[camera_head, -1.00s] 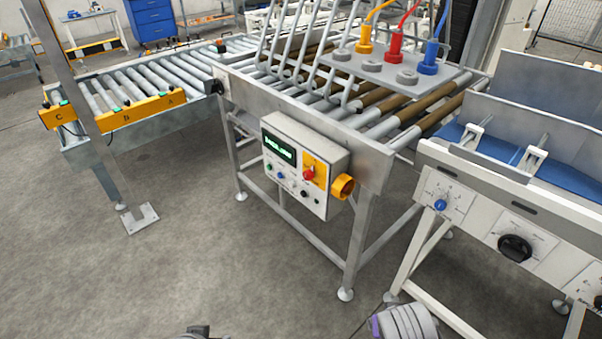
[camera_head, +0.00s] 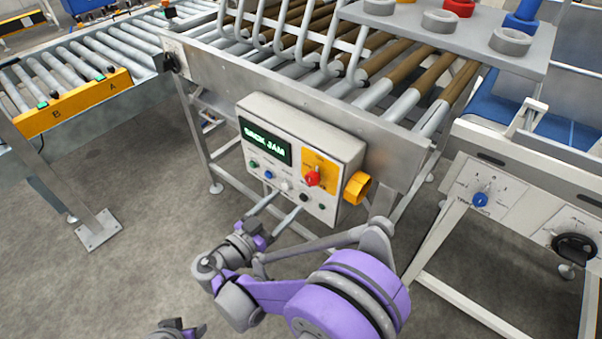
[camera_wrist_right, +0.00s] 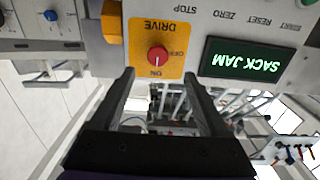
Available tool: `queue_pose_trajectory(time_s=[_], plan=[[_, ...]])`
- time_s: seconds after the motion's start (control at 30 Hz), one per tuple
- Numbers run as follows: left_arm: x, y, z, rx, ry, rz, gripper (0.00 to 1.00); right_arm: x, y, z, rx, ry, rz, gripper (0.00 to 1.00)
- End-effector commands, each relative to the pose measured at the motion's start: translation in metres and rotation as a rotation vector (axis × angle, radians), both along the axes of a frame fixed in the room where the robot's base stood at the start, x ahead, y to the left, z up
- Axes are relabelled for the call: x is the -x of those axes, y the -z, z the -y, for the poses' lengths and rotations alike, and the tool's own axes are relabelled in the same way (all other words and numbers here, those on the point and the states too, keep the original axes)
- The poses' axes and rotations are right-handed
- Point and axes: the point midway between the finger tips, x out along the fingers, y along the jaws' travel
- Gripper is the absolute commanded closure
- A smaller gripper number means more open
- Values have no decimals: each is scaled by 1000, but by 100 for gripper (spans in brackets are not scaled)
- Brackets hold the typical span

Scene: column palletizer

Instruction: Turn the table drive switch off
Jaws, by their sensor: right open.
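The table drive switch is a red knob (camera_head: 313,178) on a yellow plate on the front of the grey control box (camera_head: 348,152). In the right wrist view, turned upside down, the knob (camera_wrist_right: 157,54) sits under the word DRIVE, with OFF and ON marked around it. Its pale mark seems to point at ON. My right gripper (camera_head: 287,201) is open and empty, its fingertips close to the lower front of the box. In the wrist view the knob lies just beyond the gap between the fingers (camera_wrist_right: 158,76). A bit of what seems my left gripper (camera_head: 178,328) shows at the bottom edge.
A green display (camera_head: 264,141) reads SACK JAM, above a row of buttons. A yellow-orange fitting (camera_head: 357,188) sticks out from the box's right side. A roller table (camera_head: 390,142) is above. A white machine (camera_head: 497,178) with knobs stands at the right.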

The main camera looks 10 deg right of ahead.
Motion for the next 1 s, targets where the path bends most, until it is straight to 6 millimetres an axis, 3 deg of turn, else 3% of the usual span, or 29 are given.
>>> queue_pose_trajectory(time_s=[0.5,0.7,1.0], plan=[[0,-1,0,0,0,0,50,-52,-1,69,1,5,-2,21],[0,-1,0,0,0,0,50,-64,-1,82,0,1,-2,21],[0,-1,0,0,0,0,50,-65,-1,84,0,1,-2,21]])
